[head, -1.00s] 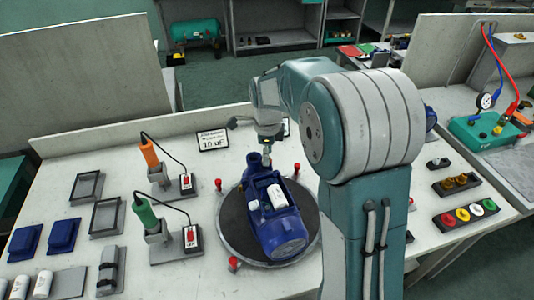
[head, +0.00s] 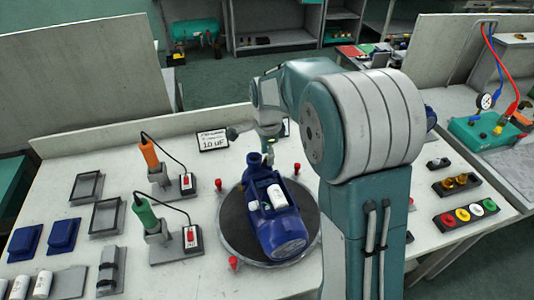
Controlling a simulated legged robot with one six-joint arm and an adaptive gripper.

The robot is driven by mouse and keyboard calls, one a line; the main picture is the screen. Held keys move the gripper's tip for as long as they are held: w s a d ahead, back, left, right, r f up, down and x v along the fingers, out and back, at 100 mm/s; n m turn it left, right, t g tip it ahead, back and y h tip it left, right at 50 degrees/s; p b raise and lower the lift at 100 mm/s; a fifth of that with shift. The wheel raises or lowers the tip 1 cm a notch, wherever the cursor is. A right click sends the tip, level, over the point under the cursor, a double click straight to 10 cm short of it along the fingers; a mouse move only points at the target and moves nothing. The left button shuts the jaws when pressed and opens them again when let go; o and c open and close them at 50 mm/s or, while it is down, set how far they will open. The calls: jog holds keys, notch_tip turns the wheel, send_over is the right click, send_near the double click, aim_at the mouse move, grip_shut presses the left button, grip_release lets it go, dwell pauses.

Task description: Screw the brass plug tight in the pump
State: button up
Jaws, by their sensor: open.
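The blue pump (head: 281,233) lies on a round dark turntable (head: 236,225) in the middle of the bench, its motor end toward me and its port end at the back. A white cylinder lies along its top. My gripper (head: 268,155) points down just above the pump's port end. It is small and partly blurred here, and it is open. The brass plug cannot be made out at the port; the gripper and the small scale hide that spot.
Orange (head: 149,153) and green (head: 145,211) tools stand in holders on the left. Red knobs ring the turntable. Grey trays, blue parts and white cylinders lie far left. A black tray with brass-coloured pieces (head: 459,183) and a tray of coloured caps (head: 466,215) lie right.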

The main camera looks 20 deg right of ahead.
jog(key=shift+n, duration=1.7)
jog(key=shift+n, duration=1.8)
grip_shut()
jog(key=m, duration=0.3)
jog(key=shift+m, duration=0.3)
